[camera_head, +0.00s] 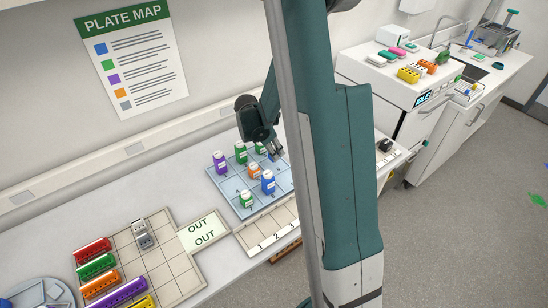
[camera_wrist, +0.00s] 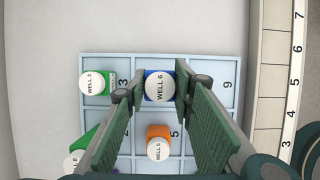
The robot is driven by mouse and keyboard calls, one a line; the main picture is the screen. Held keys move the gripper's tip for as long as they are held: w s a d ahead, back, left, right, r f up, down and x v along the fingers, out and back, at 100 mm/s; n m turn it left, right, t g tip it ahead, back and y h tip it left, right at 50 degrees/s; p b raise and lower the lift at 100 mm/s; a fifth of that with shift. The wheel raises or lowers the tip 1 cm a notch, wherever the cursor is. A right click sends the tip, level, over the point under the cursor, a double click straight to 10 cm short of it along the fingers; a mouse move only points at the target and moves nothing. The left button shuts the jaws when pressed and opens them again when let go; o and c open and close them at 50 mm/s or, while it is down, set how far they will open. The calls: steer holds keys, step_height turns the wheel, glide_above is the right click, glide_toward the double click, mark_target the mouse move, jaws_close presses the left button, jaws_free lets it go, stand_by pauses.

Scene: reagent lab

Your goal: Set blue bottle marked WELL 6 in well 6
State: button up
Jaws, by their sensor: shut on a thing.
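The blue bottle marked WELL 6 (camera_wrist: 159,87) has a white lid and sits between the two fingers of my gripper (camera_wrist: 160,82) in the wrist view. The fingers are shut on its sides. It is over the well 6 cell of the light blue plate (camera_wrist: 205,68), between the cells numbered 3 and 9. I cannot tell whether its base touches the plate. In the head view my gripper (camera_head: 276,154) is low over the plate's far right part and mostly hides the bottle.
A green WELL 3 bottle (camera_wrist: 94,83) stands left of the held bottle, and an orange WELL 5 bottle (camera_wrist: 158,143) stands below it. Purple (camera_head: 220,162), blue (camera_head: 267,184) and green (camera_head: 246,199) bottles stand on the plate too. A numbered strip (camera_wrist: 273,75) lies to the right.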

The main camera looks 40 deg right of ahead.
steer(key=shift+f, duration=1.85)
steer(key=shift+f, duration=0.1)
steer(key=o, duration=0.9)
steer(key=shift+r, duration=0.2)
steer(key=v, duration=1.1)
steer(key=shift+a+r, duration=0.25)
steer(key=shift+r, duration=0.1)
steer(key=shift+r, duration=0.1)
